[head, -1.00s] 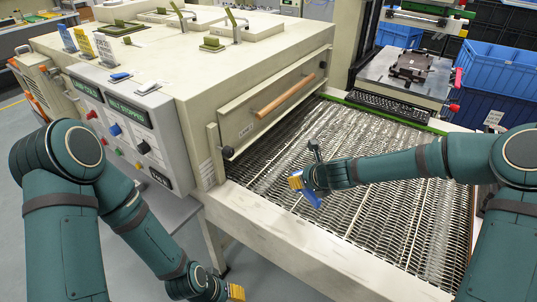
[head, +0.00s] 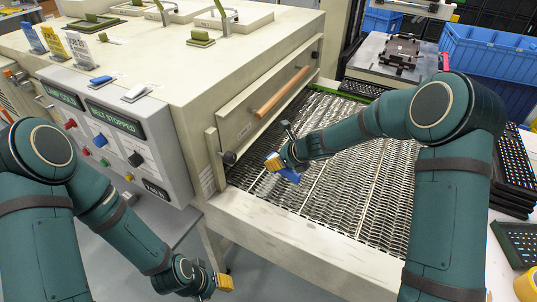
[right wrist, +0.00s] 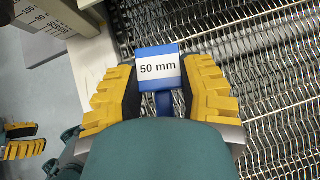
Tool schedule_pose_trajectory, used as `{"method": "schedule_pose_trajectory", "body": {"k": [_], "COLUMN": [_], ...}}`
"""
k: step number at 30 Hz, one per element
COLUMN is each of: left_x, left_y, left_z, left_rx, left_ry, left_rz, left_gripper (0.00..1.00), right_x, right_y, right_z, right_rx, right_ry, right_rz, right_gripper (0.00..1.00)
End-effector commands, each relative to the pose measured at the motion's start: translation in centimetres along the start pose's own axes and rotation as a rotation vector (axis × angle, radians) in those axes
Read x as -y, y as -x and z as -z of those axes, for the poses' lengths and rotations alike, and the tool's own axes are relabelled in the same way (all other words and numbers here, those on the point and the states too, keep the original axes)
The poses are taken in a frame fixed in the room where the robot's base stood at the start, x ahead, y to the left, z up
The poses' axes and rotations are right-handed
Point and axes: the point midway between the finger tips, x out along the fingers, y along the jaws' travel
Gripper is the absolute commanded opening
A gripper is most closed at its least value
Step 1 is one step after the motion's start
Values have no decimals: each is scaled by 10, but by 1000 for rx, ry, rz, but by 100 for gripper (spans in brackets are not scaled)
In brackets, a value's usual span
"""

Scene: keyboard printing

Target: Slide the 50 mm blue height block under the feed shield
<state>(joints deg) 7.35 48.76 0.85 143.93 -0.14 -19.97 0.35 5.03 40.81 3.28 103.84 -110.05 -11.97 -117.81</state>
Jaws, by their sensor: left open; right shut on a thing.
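The feed shield (head: 250,112) is a cream panel with a wooden handle on the oven front, above the wire mesh belt (head: 345,185). My right gripper (head: 274,162) is over the belt in front of the shield's left end. It is shut on the blue height block (head: 289,175); in the right wrist view the block (right wrist: 158,52) shows a white "50 mm" label between the yellow fingers (right wrist: 160,85). The block is in front of the shield, not under it. Whether it touches the belt I cannot tell. My left gripper (head: 223,283) is open and empty, low beside the oven.
A control box (head: 118,135) with a "BELT STOPPED" display stands left of the belt. A cream rail (head: 290,235) edges the belt. A printed scale (right wrist: 45,20) shows in the right wrist view. Black trays (head: 512,170) and blue crates (head: 490,52) are at the right.

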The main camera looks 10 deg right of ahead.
Motion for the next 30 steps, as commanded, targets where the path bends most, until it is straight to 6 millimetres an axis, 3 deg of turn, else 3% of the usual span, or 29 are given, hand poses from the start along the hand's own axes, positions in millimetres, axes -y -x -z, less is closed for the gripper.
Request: {"method": "schedule_pose_trajectory", "body": {"k": [8, 30], "left_x": [2, 20], "left_y": [-8, -56], "left_z": [0, 5], "left_rx": [-1, -24], "left_ry": [-2, -6], "left_rz": [-1, 0], "left_gripper": [47, 47], "right_x": [0, -2], "right_y": [-9, -66], "right_z": [6, 42], "right_rx": [0, 0], "right_ry": [1, 1], "right_rz": [-3, -2], "right_gripper": [0, 0]}}
